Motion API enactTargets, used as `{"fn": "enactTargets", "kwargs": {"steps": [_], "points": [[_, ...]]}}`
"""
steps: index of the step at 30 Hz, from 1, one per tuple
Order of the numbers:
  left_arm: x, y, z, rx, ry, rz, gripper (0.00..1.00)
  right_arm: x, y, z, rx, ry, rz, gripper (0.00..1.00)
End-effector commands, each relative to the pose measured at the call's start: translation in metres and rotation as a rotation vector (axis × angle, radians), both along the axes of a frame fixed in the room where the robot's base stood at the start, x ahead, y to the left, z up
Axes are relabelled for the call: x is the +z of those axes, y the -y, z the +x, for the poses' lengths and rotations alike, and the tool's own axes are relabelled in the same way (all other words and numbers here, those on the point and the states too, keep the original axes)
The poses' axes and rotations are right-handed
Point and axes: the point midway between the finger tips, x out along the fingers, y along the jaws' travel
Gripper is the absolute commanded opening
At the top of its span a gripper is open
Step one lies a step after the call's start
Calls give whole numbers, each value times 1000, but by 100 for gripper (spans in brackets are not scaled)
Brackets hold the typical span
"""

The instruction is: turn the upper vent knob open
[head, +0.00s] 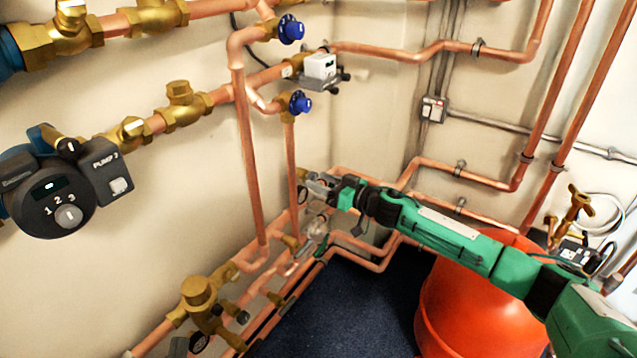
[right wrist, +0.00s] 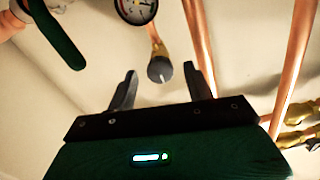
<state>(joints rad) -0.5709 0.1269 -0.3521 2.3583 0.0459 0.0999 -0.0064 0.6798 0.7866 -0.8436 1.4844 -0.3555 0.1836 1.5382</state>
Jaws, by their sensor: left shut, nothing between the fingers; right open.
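In the right wrist view a round dark grey knob (right wrist: 160,69) with a pale mark sits on a brass stem, in line with the gap between my right gripper's fingers (right wrist: 160,80). The fingers are open, one on each side of the knob in the picture; contact cannot be told. In the head view my right gripper (head: 317,187) reaches in from the right to the copper pipes near the wall corner. A small dark knob (head: 303,194) shows beside its fingertips, partly hidden. My left gripper is not in view.
A gauge (right wrist: 136,8) and a green handle (right wrist: 62,38) are near the knob in the right wrist view. Blue knobs (head: 291,29) sit on the upper pipes. A pump (head: 55,195) is at left. An orange vessel (head: 465,300) stands below my right arm. Dark floor (head: 340,310) is clear.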

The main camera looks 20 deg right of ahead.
Motion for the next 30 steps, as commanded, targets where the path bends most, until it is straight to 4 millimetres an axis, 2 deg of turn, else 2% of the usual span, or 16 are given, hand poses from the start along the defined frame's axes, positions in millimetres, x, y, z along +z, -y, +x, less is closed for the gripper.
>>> {"fn": "enactTargets", "kwargs": {"steps": [6, 14, 17, 21, 30], "points": [[11, -3, 1, 10, 56, -13, 0, 0, -8, 11, 0, 1, -1, 52], [12, -3, 1, 11, 61, -14, 0, 0, -9, 11, 0, 0, -1, 52], [12, -3, 1, 11, 60, -13, 0, 0, -9, 11, 0, 0, -1, 36], [11, -3, 1, 11, 60, -13, 0, 0, -9, 11, 0, 0, 0, 9], [7, -1, 1, 4, 22, -4, 0, 1, -8, 11, -1, 12, -16, 8]]}}
